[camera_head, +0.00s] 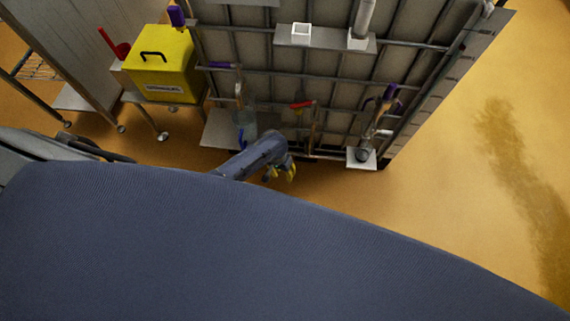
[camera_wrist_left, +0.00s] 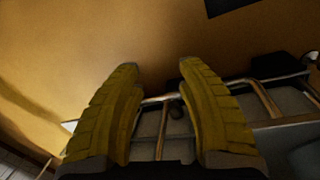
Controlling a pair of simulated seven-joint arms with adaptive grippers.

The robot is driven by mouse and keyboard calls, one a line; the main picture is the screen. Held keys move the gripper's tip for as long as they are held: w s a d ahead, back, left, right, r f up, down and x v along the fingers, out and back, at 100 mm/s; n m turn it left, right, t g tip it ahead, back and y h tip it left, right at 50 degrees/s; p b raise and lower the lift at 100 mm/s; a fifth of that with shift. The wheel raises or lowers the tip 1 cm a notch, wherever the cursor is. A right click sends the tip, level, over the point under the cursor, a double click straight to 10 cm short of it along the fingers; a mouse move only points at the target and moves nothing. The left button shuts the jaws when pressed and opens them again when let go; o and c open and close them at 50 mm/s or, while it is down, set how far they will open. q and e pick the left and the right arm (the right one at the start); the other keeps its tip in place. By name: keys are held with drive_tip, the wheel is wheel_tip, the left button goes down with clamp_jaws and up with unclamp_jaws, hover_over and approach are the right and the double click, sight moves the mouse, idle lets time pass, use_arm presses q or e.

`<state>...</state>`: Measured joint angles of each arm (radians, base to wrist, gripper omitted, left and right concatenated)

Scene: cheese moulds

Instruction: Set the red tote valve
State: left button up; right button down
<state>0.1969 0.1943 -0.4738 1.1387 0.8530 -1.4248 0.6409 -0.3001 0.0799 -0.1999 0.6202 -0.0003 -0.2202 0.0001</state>
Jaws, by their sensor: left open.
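The red valve handle (camera_head: 301,105) sits on the lower part of a caged tote (camera_head: 330,84) in the head view. It is small there, and its exact setting cannot be told. My left gripper (camera_head: 289,174) has yellow fingers and is below the red handle, apart from it, near the tote's lower edge. In the left wrist view the two yellow fingers (camera_wrist_left: 158,66) are spread apart with nothing between them. Tote bars (camera_wrist_left: 265,98) show beyond the fingers. The red handle cannot be made out in that view. My right gripper is not in view.
A yellow box (camera_head: 163,66) with a black handle stands left of the tote. Purple-handled fittings (camera_head: 389,92) and a small white plate (camera_head: 361,158) are at the tote's right. A clear container (camera_head: 245,123) stands left of the red handle. The orange floor (camera_head: 450,190) at right is open.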

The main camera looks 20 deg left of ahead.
use_arm(q)
drive_tip(key=s+a+f+m+t+y, duration=0.1)
drive_tip(key=s+a+f, duration=0.2)
drive_tip(key=s+f, duration=0.65)
drive_tip(key=s+a+f+m+t+y, duration=0.1)
drive_tip(key=s+a+f, duration=0.35)
drive_tip(key=s, duration=0.85)
wheel_tip(320, 180, up, 52)
drive_tip(key=m+t+h, duration=0.3)
drive_tip(key=m, duration=0.6)
hover_over(300, 104)
drive_tip(key=s+a, duration=0.4)
drive_tip(key=s, duration=0.3)
drive_tip(key=x, duration=1.7)
drive_tip(key=shift+a+f, duration=0.1)
drive_tip(key=shift+a, duration=0.05)
